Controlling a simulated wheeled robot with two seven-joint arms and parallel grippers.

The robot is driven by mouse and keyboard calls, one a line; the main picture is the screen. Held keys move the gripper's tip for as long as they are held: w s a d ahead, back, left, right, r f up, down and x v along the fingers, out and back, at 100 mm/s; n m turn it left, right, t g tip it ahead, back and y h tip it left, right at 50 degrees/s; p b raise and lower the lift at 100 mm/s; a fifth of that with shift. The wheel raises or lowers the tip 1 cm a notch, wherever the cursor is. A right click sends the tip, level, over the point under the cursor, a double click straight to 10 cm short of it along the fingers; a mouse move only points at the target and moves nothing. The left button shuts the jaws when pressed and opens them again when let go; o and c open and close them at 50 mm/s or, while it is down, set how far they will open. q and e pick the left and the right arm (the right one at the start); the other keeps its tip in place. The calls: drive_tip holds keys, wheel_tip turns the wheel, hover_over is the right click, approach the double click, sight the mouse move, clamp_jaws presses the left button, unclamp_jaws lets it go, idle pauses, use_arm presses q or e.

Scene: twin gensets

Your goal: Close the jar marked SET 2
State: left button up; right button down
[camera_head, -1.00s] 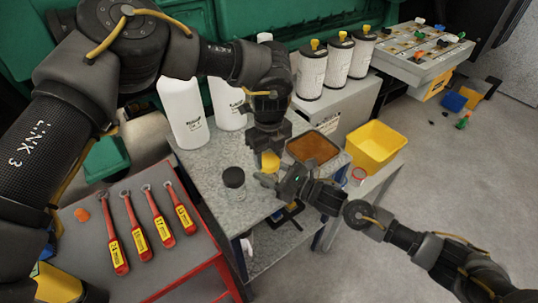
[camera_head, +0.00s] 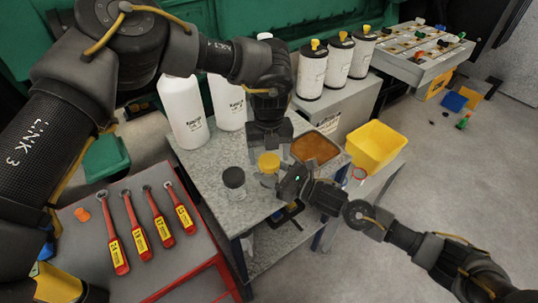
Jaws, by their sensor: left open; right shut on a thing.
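A small jar with a yellow lid (camera_head: 268,162) stands on the grey bench top (camera_head: 205,160). The lid appears to sit on the jar's mouth; I cannot tell how tightly. My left gripper (camera_head: 268,146) is open just above and behind the lid, pointing down. My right gripper (camera_head: 281,181) comes in from the right and is shut on the jar's body, which it partly hides. A second jar with a dark lid (camera_head: 234,181) stands to the left, clear of both grippers. I cannot read a SET 2 mark on either jar.
A brown-filled tray (camera_head: 334,158) and a yellow bin (camera_head: 376,140) stand to the right. White bottles (camera_head: 183,115) stand behind. Several red wrenches (camera_head: 137,229) lie on the cart at left. White canisters (camera_head: 311,72) stand at the back.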

use_arm(q)
drive_tip(key=shift+r, duration=2)
drive_tip(key=shift+c, duration=0.2)
wheel_tip(320, 180, up, 3)
drive_tip(key=n, duration=0.5)
drive_tip(key=shift+r, duration=0.2)
drive_tip(key=shift+f, duration=0.1)
drive_tip(key=shift+f, duration=3.95)
